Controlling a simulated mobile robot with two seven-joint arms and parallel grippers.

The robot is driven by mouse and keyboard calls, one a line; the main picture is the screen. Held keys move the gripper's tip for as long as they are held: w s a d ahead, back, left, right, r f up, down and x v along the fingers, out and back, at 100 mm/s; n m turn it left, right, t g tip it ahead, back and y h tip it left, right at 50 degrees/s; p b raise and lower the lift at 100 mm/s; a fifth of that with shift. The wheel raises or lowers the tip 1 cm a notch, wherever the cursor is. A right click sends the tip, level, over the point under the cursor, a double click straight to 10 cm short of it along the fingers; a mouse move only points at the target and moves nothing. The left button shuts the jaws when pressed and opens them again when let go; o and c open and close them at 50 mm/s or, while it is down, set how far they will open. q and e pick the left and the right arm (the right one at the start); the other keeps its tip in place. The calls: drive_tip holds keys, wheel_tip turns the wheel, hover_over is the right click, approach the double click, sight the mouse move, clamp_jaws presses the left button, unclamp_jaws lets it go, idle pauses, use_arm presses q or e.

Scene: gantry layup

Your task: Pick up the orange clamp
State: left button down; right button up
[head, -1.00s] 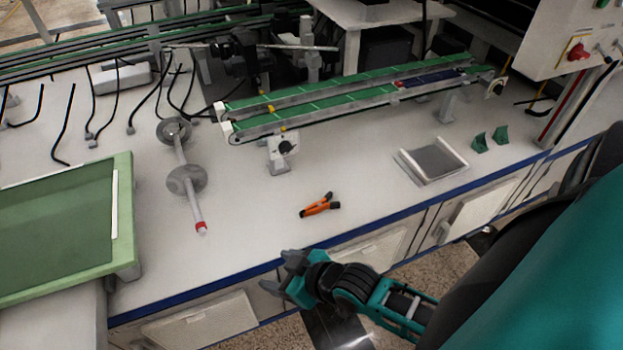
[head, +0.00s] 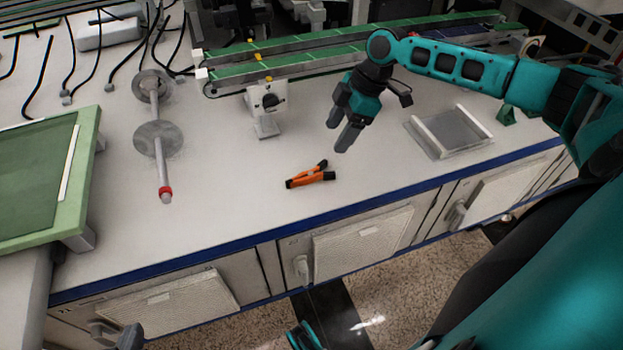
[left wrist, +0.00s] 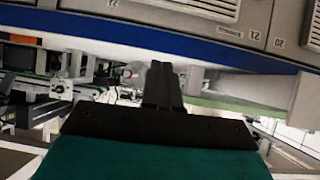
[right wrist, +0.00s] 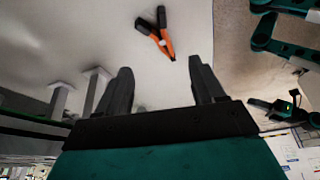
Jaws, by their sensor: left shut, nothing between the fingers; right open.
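The orange clamp (head: 306,179) with black tips lies on the pale tabletop near its front edge in the head view. It also shows at the top of the right wrist view (right wrist: 163,41), beyond the fingertips. My right gripper (head: 341,128) is open and empty above the table, up and to the right of the clamp and apart from it. Its spread fingers show in the right wrist view (right wrist: 160,66). My left gripper shows only as a dark tip (head: 130,337) at the bottom of the head view. In the left wrist view its fingers (left wrist: 161,83) are together and empty.
A green-topped conveyor (head: 290,68) runs behind the clamp, with a grey stand (head: 265,105) in front. A rod with discs and a red end (head: 157,140) lies left. A shallow tray (head: 450,132) is right. The tabletop around the clamp is clear.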

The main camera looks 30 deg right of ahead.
drive_tip(key=b, duration=0.2)
hover_over(319, 167)
drive_tip(key=s+d, duration=0.1)
drive_tip(key=s, duration=0.1)
wheel_tip(319, 167, down, 6)
drive_tip(key=shift+w+r, duration=0.1)
drive_tip(key=shift+w+a+f, duration=0.1)
drive_tip(key=shift+f, duration=0.3)
drive_tip(key=b+x, duration=0.2)
drive_tip(key=x, duration=0.2)
drive_tip(key=shift+f, duration=0.55)
use_arm(q)
drive_tip(key=f, duration=0.1)
drive_tip(key=d+f, duration=0.1)
drive_tip(key=shift+w+f, duration=0.15)
drive_tip(key=shift+f, duration=0.15)
use_arm(e)
drive_tip(key=c, duration=1)
drive_tip(key=shift+r, duration=0.1)
